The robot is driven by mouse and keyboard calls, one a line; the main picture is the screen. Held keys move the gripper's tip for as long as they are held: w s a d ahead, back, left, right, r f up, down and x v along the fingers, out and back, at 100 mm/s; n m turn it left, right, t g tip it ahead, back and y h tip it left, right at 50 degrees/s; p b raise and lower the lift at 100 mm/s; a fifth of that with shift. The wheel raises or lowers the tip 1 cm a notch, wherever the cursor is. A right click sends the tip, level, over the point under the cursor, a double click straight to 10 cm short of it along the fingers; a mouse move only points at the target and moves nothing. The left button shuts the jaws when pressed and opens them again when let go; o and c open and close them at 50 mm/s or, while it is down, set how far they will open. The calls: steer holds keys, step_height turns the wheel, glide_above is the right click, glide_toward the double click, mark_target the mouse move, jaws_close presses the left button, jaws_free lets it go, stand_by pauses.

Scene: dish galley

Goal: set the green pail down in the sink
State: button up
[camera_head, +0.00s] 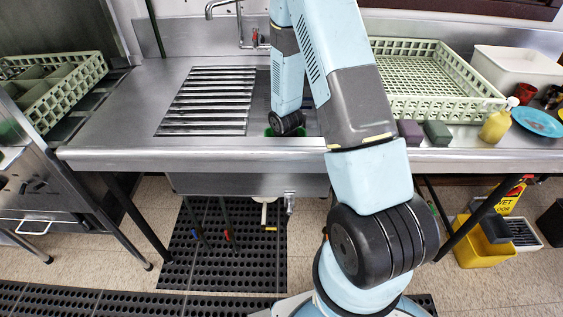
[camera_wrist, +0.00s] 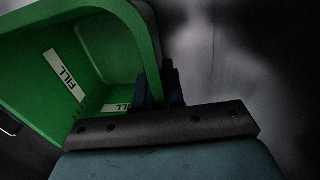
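The green pail (camera_wrist: 110,45) fills the left of the wrist view, with white "FILL" labels on its inner walls. My gripper (camera_wrist: 160,88) is at the pail's wall, its dark fingers close together on the rim. In the head view only a small green strip of the pail (camera_head: 271,132) shows, low in the sink opening beside my wrist. The sink (camera_head: 261,103) is a steel basin right of the slatted rack. My arm covers much of it, and whether the pail touches the sink floor cannot be seen.
A slatted drain rack (camera_head: 206,100) lies left of the opening. A faucet (camera_head: 240,25) stands behind it. Right of my arm are a pale green dish rack (camera_head: 425,107), dark sponges (camera_head: 437,133), a yellow bottle (camera_head: 496,124) and a blue plate (camera_head: 538,121).

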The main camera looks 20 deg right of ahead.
steer(key=o, duration=0.5)
steer(key=shift+r, duration=0.1)
steer(key=s+r+m+t, duration=0.1)
steer(key=s+r+m, duration=0.2)
steer(key=r, duration=2.2)
steer(key=s+r+m+t, duration=0.1)
steer(key=s+r+m, duration=0.2)
steer(key=s+r, duration=0.4)
steer(key=s+r+m+t, duration=0.1)
steer(key=s+r+m, duration=0.3)
steer(key=s+r, duration=0.3)
steer(key=s+r+m+t, duration=0.1)
steer(key=s+r+m, duration=0.3)
steer(key=s+r, duration=0.4)
steer(key=shift+s+r+t, duration=0.1)
steer(key=shift+r+t, duration=0.1)
steer(key=shift+t, duration=0.1)
